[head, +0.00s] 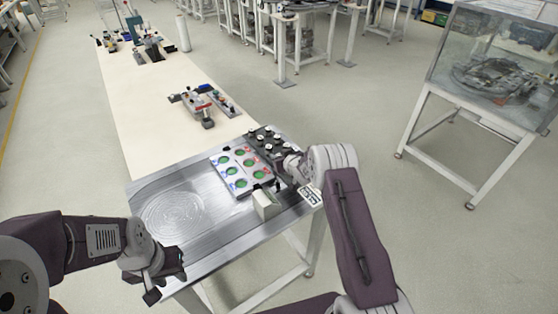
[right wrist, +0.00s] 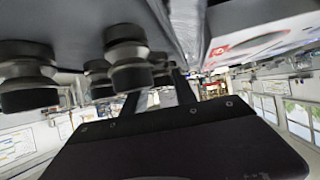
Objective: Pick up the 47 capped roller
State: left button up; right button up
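Several small rollers with dark and pale ends stand in a dark rack (head: 262,139) at the right side of the metal table. No number 47 is readable on any of them. My right gripper (head: 284,166) is low at the rack's right front edge, partly hidden by its own wrist. In the right wrist view, black-capped rollers (right wrist: 130,68) appear upside down, close to the left. The right fingers (right wrist: 160,95) show a gap there; I cannot tell whether a roller is between them. My left gripper (head: 167,280) is open and empty over the table's front left edge.
A pale tray with green round spots (head: 241,171) lies left of the rack. A cream block (head: 265,204) stands in front of it, and a printed card (head: 311,195) lies at the right edge. The table's left part is bare (head: 170,215).

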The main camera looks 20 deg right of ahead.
grip_shut()
jog(key=shift+r, duration=0.1)
jog(key=shift+r, duration=0.3)
jog(key=r, duration=0.4)
jog(key=shift+w+d, duration=0.2)
jog(key=shift+d, duration=0.05)
jog(key=w+d+r+p, duration=0.4)
jog(key=d+r, duration=0.2)
jog(key=d, duration=0.4)
jog(key=shift+p, duration=0.35)
